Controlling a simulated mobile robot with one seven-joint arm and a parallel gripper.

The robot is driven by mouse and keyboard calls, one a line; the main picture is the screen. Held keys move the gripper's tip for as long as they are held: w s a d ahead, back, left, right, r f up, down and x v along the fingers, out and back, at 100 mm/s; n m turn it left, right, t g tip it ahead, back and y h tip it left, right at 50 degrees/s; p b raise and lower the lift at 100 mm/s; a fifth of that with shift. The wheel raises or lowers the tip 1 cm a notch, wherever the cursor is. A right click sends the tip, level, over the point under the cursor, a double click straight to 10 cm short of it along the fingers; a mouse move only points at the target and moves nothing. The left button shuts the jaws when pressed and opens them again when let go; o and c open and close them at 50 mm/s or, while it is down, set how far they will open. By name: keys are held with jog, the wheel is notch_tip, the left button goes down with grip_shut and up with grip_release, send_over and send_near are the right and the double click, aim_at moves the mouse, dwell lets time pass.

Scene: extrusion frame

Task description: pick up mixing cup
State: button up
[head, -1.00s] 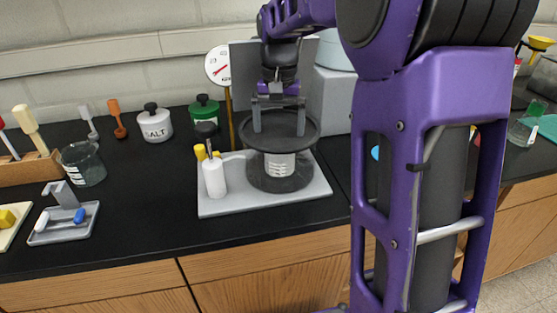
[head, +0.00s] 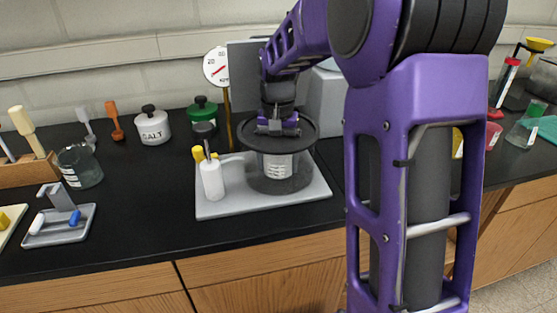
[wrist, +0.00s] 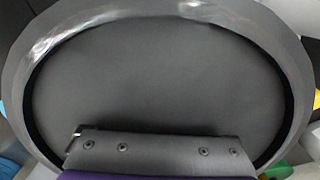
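The mixing cup appears to be the round vessel with a wide dark grey rim and a pale labelled body (head: 278,166), standing on a dark round base on a light grey slab. In the wrist view its shiny grey rim (wrist: 290,45) rings a dark grey inner surface that fills most of the picture. My gripper (head: 278,132) points down over the middle of the cup, its palm low at the rim. Its fingers are hidden in both views, so I cannot tell their opening or whether they touch the cup.
A white bottle (head: 212,180) stands on the slab (head: 240,207) close left of the cup. A dial thermometer (head: 216,67) and a green jar (head: 203,115) stand behind left. A glass beaker (head: 80,166) and a small grey tray (head: 62,235) are farther left. Black counter between is clear.

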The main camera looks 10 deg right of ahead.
jog(key=c, duration=0.7)
jog(key=shift+r, duration=0.2)
